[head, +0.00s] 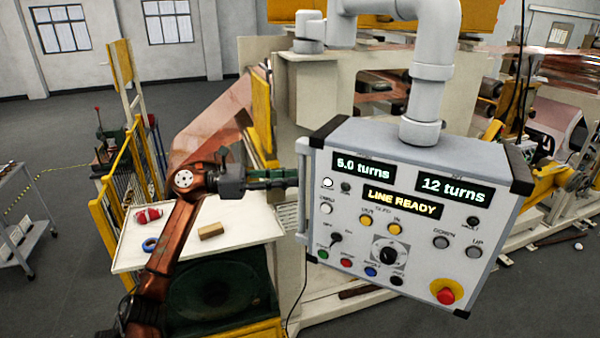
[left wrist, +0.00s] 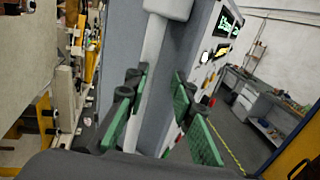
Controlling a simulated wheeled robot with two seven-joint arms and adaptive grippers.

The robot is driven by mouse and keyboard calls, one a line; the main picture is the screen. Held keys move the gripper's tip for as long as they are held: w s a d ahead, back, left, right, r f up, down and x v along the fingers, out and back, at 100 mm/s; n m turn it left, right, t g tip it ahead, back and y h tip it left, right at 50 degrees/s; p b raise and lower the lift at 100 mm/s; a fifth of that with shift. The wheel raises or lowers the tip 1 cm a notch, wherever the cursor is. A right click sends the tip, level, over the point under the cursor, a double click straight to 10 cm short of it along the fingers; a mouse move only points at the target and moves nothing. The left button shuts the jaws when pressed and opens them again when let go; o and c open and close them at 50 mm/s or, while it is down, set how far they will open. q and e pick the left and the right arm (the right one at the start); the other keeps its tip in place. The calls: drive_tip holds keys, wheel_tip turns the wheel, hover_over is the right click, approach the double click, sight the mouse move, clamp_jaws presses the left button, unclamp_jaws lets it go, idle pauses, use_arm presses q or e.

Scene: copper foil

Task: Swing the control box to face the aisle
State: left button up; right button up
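The control box (head: 400,215) hangs from a thick grey pipe arm, its lit panel tilted and facing me. A pale upright handle (head: 303,200) runs along its left side. My left gripper (head: 292,178) reaches in from the left to this handle. In the left wrist view the green-padded fingers (left wrist: 158,105) stand apart, with the pale handle (left wrist: 155,45) between them and gaps beside it. The box's grey side (left wrist: 195,45) lies behind. Contact with the handle cannot be made out. My right gripper is not in view.
The grey pipe (head: 428,95) holds the box from above. A pale shelf (head: 235,230) at the left carries a red roll, a blue ring and a tan block. A yellow guard (head: 112,215) stands beyond it. Machinery with copper foil is behind the box.

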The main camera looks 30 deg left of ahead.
sight(301, 176)
use_arm(q)
drive_tip(key=w, duration=0.1)
drive_tip(key=w+d+f, duration=0.1)
drive_tip(key=w+d, duration=0.1)
drive_tip(key=w, duration=0.1)
drive_tip(key=shift+w+f+p, duration=0.1)
drive_tip(key=shift+f+p, duration=0.1)
drive_tip(key=shift+p, duration=0.15)
drive_tip(key=shift+d+r, duration=0.1)
drive_tip(key=shift+d, duration=0.1)
drive_tip(key=shift+o, duration=0.7)
drive_tip(key=shift+d, duration=0.15)
drive_tip(key=shift+a, duration=0.3)
drive_tip(key=c, duration=0.6)
drive_tip(key=shift+r, duration=0.1)
clamp_jaws()
drive_tip(key=shift+r, duration=0.1)
drive_tip(key=shift+d, duration=0.1)
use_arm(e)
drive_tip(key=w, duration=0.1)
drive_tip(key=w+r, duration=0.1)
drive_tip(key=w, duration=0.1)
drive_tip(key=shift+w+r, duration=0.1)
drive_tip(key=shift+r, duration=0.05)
